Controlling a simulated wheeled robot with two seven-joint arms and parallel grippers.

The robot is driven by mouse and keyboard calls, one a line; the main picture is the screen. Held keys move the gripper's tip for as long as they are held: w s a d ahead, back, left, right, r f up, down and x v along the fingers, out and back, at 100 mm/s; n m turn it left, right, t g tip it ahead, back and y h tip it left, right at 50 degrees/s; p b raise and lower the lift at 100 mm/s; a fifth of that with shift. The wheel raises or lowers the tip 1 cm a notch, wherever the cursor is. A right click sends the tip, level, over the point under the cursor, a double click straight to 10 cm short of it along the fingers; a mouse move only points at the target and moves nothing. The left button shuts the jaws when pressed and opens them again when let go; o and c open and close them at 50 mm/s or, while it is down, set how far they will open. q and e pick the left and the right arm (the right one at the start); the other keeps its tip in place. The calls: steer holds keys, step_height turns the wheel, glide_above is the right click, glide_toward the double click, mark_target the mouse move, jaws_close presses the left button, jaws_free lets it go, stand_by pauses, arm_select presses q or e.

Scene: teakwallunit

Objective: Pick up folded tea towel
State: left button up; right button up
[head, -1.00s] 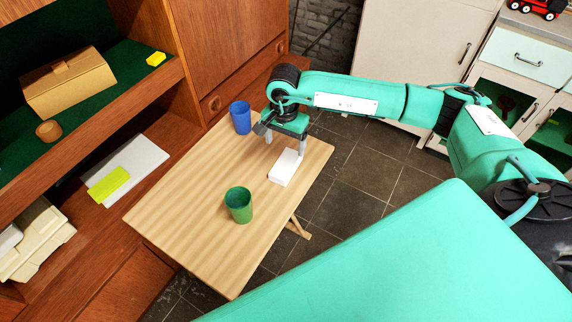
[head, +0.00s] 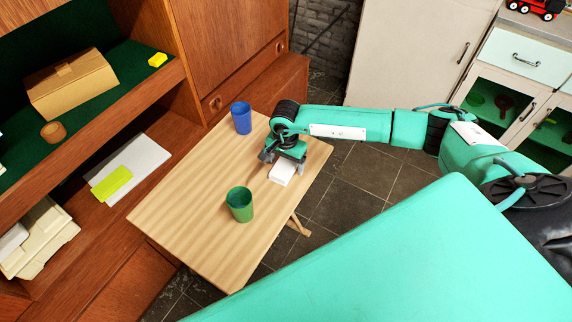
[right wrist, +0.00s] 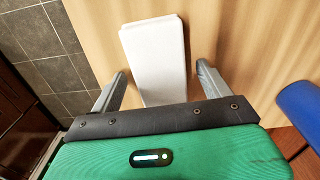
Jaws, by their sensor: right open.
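The folded tea towel looks like a flat white block (head: 283,173) lying on the small wooden table near its right edge. In the right wrist view the towel (right wrist: 153,52) lies ahead, with its near end between the two fingers. My right gripper (head: 283,172) is low over the towel, pointing down. In the right wrist view my right gripper (right wrist: 160,85) is open, with a gap between each finger and the towel. Part of the towel is hidden behind the gripper. My left gripper is not in view.
A green cup (head: 239,205) stands on the table (head: 190,215) in front of the towel. A blue cup (head: 241,118) stands at the table's far end and also shows in the right wrist view (right wrist: 300,108). A wooden wall unit (head: 150,160) borders the table's left side.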

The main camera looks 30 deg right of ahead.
mark_target(286, 163)
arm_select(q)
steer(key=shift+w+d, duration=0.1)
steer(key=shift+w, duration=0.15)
arm_select(e)
steer(key=c, duration=1.1)
steer(key=shift+o, duration=0.2)
steer(key=shift+r, duration=0.1)
